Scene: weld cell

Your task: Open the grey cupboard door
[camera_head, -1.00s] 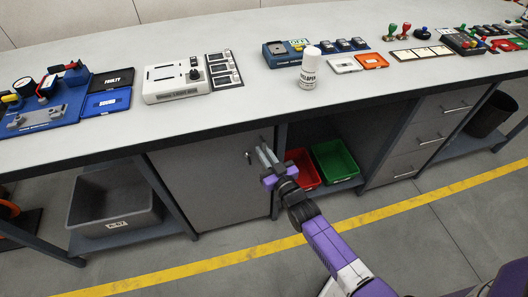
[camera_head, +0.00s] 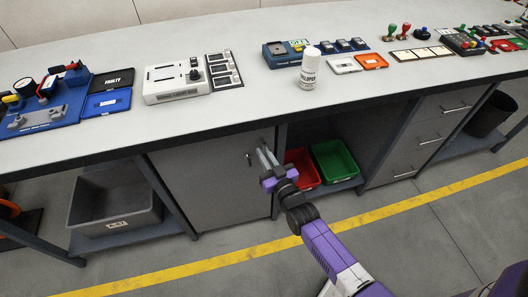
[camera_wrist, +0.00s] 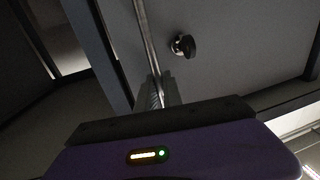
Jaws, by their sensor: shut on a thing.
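The grey cupboard door (camera_head: 203,186) hangs under the bench, left of the open shelf bay. It looks closed or nearly so; I cannot tell whether it stands slightly ajar. My gripper (camera_head: 265,158) is at the door's upper right side. In the wrist view, a thin metal bar handle (camera_wrist: 145,35) runs down between my gripper's fingers (camera_wrist: 160,92), which are shut on it. A dark knob on a round metal base (camera_wrist: 183,46) sits on the door beside the handle. The lower end of the handle is hidden by my gripper.
Right of the door, a red bin (camera_head: 303,168) and a green bin (camera_head: 335,160) stand on a shelf. A grey bin (camera_head: 115,205) stands at left. The bench top (camera_head: 240,110) overhangs the door. The floor in front is clear, with a yellow line (camera_head: 235,258).

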